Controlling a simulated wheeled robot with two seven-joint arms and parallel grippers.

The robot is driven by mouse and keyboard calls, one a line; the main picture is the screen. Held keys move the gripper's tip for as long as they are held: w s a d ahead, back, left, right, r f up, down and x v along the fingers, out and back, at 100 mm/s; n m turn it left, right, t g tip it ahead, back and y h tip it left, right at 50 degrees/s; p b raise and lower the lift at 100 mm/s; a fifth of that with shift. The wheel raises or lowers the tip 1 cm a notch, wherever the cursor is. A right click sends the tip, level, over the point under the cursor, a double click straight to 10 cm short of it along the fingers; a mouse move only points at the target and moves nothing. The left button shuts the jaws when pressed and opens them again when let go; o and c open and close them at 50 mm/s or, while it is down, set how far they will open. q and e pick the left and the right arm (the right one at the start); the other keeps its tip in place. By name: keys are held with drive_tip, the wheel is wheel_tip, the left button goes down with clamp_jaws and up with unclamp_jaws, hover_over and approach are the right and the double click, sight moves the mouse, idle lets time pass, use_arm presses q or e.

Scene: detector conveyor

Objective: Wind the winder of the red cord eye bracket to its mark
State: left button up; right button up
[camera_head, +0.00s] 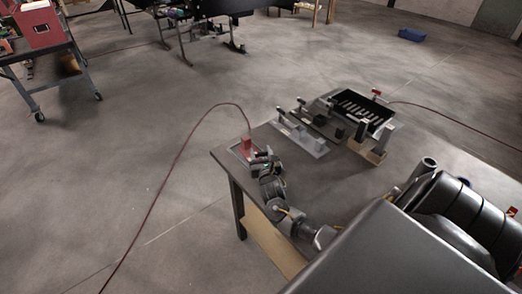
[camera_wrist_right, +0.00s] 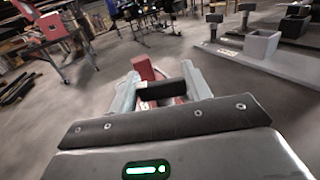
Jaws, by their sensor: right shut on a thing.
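The red cord eye bracket (camera_head: 247,144) stands on a pale plate at the left corner of the table. It also shows in the right wrist view as a red block (camera_wrist_right: 144,68) just beyond the fingers. My right gripper (camera_head: 262,160) is at the bracket's near side. In the right wrist view it (camera_wrist_right: 160,92) is shut on a dark cylindrical part, the winder (camera_wrist_right: 160,96), which lies crosswise between the two fingers. The winder's mark cannot be made out. My left gripper is not in view.
A red cord (camera_head: 180,150) arches from the bracket down across the floor. Further right on the table (camera_head: 225,160) are a grey plate with posts (camera_head: 303,140), small blocks and a black slotted tray (camera_head: 358,108). A red bin (camera_head: 40,28) sits on a cart at the far left.

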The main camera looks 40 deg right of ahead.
drive_tip(key=shift+m+g+h+p, duration=0.65)
drive_tip(key=shift+m+g+h, duration=1.4)
drive_tip(key=shift+h, duration=0.55)
drive_tip(key=o, duration=1)
drive_tip(key=v, duration=1)
drive_tip(key=shift+s+a, duration=0.25)
